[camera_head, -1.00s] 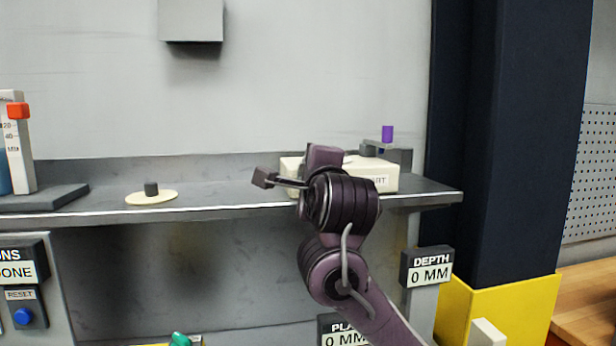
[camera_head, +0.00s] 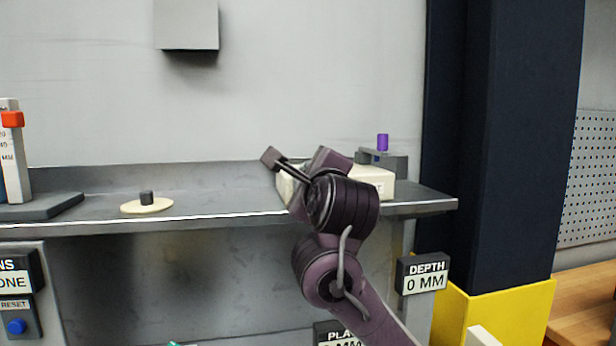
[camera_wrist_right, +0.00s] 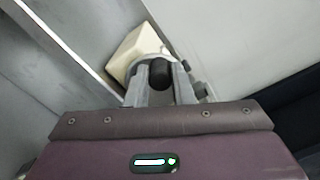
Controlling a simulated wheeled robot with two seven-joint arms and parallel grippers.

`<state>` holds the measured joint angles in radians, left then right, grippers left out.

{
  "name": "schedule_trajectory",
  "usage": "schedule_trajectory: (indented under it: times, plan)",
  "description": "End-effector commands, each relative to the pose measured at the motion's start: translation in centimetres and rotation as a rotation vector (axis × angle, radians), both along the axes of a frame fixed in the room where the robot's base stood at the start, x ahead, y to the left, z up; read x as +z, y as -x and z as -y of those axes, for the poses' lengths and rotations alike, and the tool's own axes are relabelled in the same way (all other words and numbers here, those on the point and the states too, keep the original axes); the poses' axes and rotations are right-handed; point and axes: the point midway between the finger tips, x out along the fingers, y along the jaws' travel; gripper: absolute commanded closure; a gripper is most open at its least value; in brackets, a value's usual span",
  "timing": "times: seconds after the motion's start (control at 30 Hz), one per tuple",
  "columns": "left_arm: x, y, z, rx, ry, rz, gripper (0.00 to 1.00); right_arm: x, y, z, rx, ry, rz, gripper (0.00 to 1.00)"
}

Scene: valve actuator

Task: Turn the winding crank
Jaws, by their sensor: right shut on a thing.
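A cream box (camera_head: 374,180) sits on the right part of the grey shelf, partly hidden behind my right arm. In the right wrist view the same cream box (camera_wrist_right: 130,50) shows beyond my fingers. My right gripper (camera_wrist_right: 160,88) has its two fingers on either side of a dark rounded knob (camera_wrist_right: 160,73), apparently the crank's handle, and is shut on it. A grey round part lies around the knob's far side; how it joins the knob is not clear. My left gripper is not in view.
A purple peg on a grey block (camera_head: 383,143) stands behind the cream box. A cream disc with a dark knob (camera_head: 147,205) lies on the shelf at left. A dark column is at right. The shelf is clear between disc and box.

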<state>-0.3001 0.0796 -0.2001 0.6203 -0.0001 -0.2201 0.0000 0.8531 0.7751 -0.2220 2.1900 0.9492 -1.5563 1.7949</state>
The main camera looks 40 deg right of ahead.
Motion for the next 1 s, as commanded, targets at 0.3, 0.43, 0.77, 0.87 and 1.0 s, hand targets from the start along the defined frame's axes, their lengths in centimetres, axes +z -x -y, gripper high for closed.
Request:
schedule_trajectory:
  times: [0.3, 0.43, 0.77, 0.87, 1.0]
  plan:
    - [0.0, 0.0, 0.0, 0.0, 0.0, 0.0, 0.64, 0.3, 0.1, 0.1, -0.004, 0.004, 0.006, 0.57]
    - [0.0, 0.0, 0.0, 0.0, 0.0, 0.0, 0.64, 0.2, 0.0, 0.1, -0.002, 0.004, 0.003, 0.57]
    - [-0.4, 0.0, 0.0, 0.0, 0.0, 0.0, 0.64, 0.1, 1.2, -0.6, -0.002, 0.01, 0.004, 0.57]
    - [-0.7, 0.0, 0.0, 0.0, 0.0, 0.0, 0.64, 0.0, 2.4, -1.2, -0.004, 0.01, 0.002, 0.57]
    - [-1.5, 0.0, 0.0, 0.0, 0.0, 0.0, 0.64, 0.0, 4.6, -2.4, -0.003, 0.01, 0.006, 0.57]
